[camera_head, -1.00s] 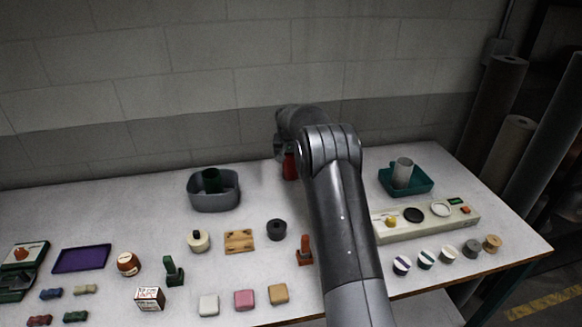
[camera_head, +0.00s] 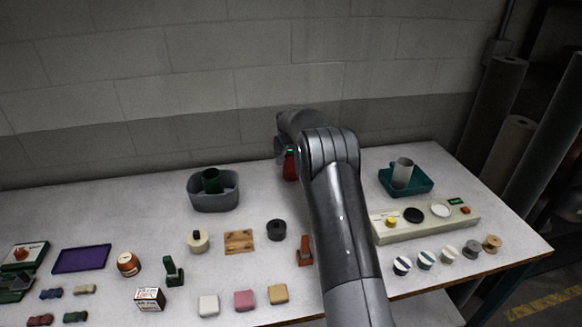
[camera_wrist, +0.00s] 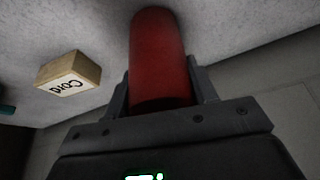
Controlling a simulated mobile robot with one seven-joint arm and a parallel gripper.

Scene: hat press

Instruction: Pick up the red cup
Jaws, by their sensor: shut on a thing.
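The red cup (camera_wrist: 160,55) is a plain red cylinder in the wrist view, standing between the two dark fingers of my gripper (camera_wrist: 161,88). The fingers are shut on its sides. In the head view only a small part of the red cup (camera_head: 290,168) shows at the back of the table, left of my arm. My arm hides most of the gripper there. I cannot tell whether the cup touches the table or hangs just above it.
A grey bin (camera_head: 214,201) with a green cylinder stands left, and a teal tray (camera_head: 420,186) with a pale cylinder right. A lettered block (camera_wrist: 70,82) lies near the cup in the wrist view. Several small items fill the table's front; the back left is clear.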

